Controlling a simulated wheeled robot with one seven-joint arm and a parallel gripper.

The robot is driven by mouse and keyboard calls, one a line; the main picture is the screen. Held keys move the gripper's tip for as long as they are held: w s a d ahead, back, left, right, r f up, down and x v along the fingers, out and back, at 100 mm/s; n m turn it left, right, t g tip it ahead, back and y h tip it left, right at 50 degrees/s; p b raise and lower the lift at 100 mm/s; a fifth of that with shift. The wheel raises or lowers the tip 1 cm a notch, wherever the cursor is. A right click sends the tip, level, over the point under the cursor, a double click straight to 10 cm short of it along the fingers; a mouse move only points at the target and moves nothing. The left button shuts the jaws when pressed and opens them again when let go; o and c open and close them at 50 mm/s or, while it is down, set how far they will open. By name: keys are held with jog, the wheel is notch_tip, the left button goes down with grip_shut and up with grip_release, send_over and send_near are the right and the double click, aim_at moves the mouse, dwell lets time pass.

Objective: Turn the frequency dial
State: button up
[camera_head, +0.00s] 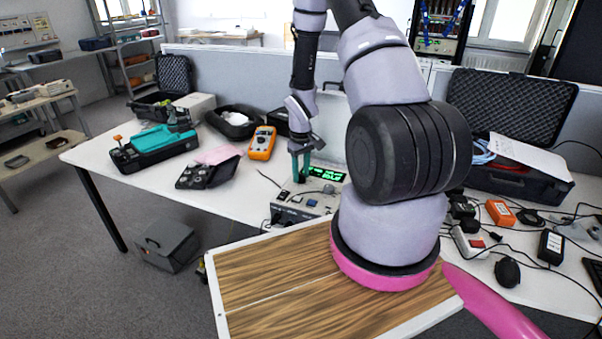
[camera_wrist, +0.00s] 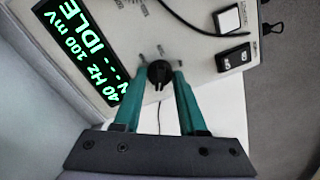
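The calibration device (camera_head: 303,204) is a grey box on the white table, with a lit green display (camera_head: 325,173). In the wrist view the display (camera_wrist: 82,50) reads "40 HZ 100 mV" and "IDLE". The frequency dial appears to be the black round knob (camera_wrist: 159,74) on the panel beside the display. My gripper (camera_head: 300,177) points down at the device. In the wrist view its teal fingers (camera_wrist: 159,80) stand apart, one on each side of the knob. I cannot tell whether they touch it. The knob is not clear in the head view.
A black switch (camera_wrist: 233,57), a white square part (camera_wrist: 229,19) and a black cable are on the panel near the knob. Chargers and cables crowd the table's right side.

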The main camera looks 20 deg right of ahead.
jog(key=o, duration=0.4)
jog(key=shift+r, duration=0.1)
notch_tip(320, 180, up, 11)
jog(key=shift+f, duration=0.2)
jog(key=shift+r, duration=0.1)
dwell(0.4)
notch_tip(320, 180, up, 12)
jog(key=m+t, duration=0.2)
send_over(301, 174)
jog(key=s+a, duration=0.1)
jog(key=s+a+r+m+t, duration=0.15)
jog(key=s+r, duration=0.35)
jog(key=r, duration=0.6)
jog(key=s+a+r+m+t, duration=0.1)
jog(key=s+a+r, duration=0.1)
jog(key=s+r, duration=0.2)
jog(key=s+a+r+m+t+y, duration=0.1)
jog(key=s+a+r, duration=0.1)
jog(key=s+r, duration=0.2)
jog(key=s+a+r+m+t+y, duration=0.1)
jog(key=s+r, duration=0.3)
jog(key=s, duration=0.3)
jog(key=shift+a+r+m+t, duration=0.35)
jog(key=shift+a+r, duration=0.05)
